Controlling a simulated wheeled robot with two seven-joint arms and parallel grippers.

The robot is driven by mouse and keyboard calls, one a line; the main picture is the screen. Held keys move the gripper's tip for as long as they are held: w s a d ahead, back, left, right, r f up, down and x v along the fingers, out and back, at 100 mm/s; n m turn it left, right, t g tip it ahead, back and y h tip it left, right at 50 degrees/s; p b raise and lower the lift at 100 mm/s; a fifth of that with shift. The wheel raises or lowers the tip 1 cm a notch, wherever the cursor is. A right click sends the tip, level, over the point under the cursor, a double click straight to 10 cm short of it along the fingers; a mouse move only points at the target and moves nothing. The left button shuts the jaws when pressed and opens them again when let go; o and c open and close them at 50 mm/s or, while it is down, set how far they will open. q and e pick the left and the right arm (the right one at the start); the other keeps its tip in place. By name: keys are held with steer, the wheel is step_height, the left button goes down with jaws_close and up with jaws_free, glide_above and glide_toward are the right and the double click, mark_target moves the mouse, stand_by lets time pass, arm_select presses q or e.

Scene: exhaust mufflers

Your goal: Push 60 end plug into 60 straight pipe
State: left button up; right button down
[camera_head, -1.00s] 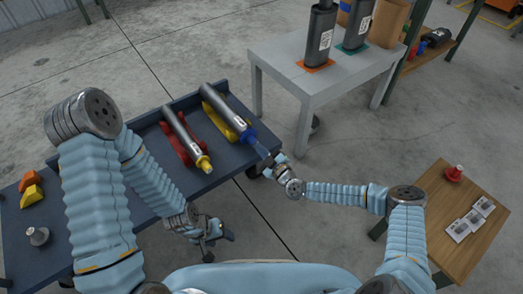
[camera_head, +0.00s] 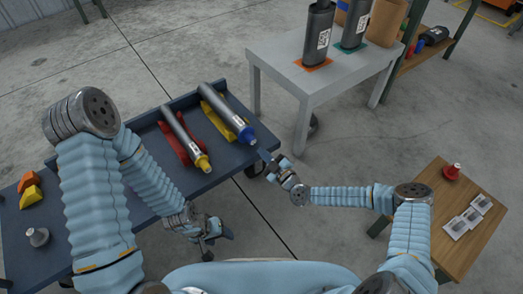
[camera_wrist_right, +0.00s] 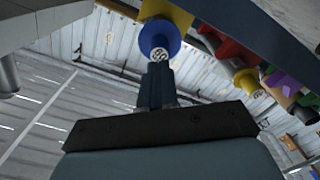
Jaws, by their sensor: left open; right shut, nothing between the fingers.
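A grey pipe (camera_head: 222,104) lies on a yellow cradle (camera_head: 213,118) on the blue cart, with a blue plug (camera_head: 246,134) at its near end. A second grey pipe (camera_head: 178,127) lies on a red cradle (camera_head: 180,148), with a yellow plug (camera_head: 202,162) at its near end. The labels are too small to read. My right gripper (camera_head: 263,154) is shut and empty, just off the blue plug's outer end. In the right wrist view its fingers (camera_wrist_right: 157,82) point at the blue plug (camera_wrist_right: 160,42). My left gripper (camera_head: 217,243) is open, low in front of the cart.
The blue cart (camera_head: 100,222) also carries orange and yellow blocks (camera_head: 30,188) and a grey plug (camera_head: 38,237). A grey table (camera_head: 283,62) with dark mufflers stands behind right. A wooden table (camera_head: 437,217) with a red plug (camera_head: 452,172) and white cards stands at right.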

steer(key=s+d+m+g+h+p, duration=0.1)
steer(key=s+d+m+g+h, duration=0.1)
steer(key=s, duration=0.7)
steer(key=s+d+f+m+g+h+p, duration=0.1)
steer(key=s+d+m+g+h, duration=0.1)
steer(key=s+d+m+g, duration=0.2)
steer(key=s+d+m+g+h+p, duration=0.2)
steer(key=s+d+m+g, duration=0.2)
steer(key=s, duration=1.1)
steer(key=m+g, duration=0.3)
steer(key=m, duration=0.3)
steer(key=shift+s+f+g+h, duration=0.3)
steer(key=shift+f+g, duration=0.05)
steer(key=shift+g, duration=0.05)
